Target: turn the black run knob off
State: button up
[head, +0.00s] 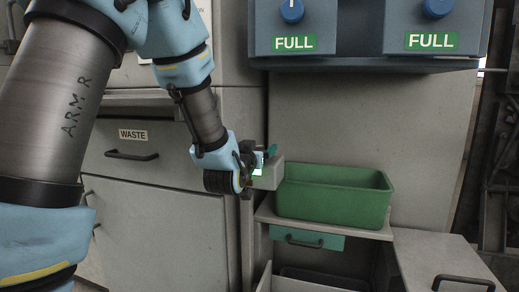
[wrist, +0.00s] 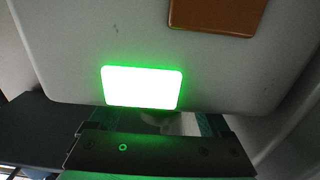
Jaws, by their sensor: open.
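I cannot make out a black run knob in either view. My gripper (head: 264,160) is at a small grey box (head: 270,174) beside the machine's cabinet, and my wrist hides part of this box. In the wrist view, a grey face with a brightly lit green rectangle (wrist: 142,87) fills the middle. The teal fingers of my gripper (wrist: 166,121) show just below that light, apart from each other. A pale shape lies between them, too hidden to identify. I cannot tell whether the fingers touch anything.
A green bin (head: 335,202) stands on a shelf right of my gripper, with a green drawer front (head: 306,243) below. Two blue knobs (head: 292,10) sit above FULL labels. A drawer marked WASTE (head: 133,135) is at left. A brown plate (wrist: 217,12) shows in the wrist view.

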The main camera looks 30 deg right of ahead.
jog(key=shift+c, duration=0.3)
grip_shut()
dwell(0.4)
jog(key=shift+n+t+y, duration=0.3)
jog(key=shift+n, duration=0.1)
jog(key=shift+t+y, duration=0.3)
jog(key=shift+y, duration=0.1)
jog(key=n+t+y, duration=0.1)
jog(key=n+y, duration=0.1)
jog(key=y, duration=0.1)
jog(key=shift+w+a+n+t, duration=0.15)
jog(key=shift+a+n+t, duration=0.15)
jog(key=shift+t, duration=0.1)
jog(key=n+y+p, duration=0.1)
jog(key=y, duration=0.1)
jog(key=n+t+y+p, duration=0.1)
jog(key=n+y, duration=0.1)
jog(key=shift+w+a+r+t+y, duration=0.2)
jog(key=shift+a+t+y, duration=0.1)
jog(key=shift+a, duration=0.1)
jog(key=shift+a+f+n+y+p, duration=0.1)
jog(key=shift+a+n+y+p, duration=0.1)
jog(key=shift+n+y+p, duration=0.55)
jog(key=shift+a+n+y+p, duration=0.15)
jog(key=shift+n+y, duration=0.3)
jog(key=shift+y, duration=0.6)
jog(key=shift+f, duration=0.1)
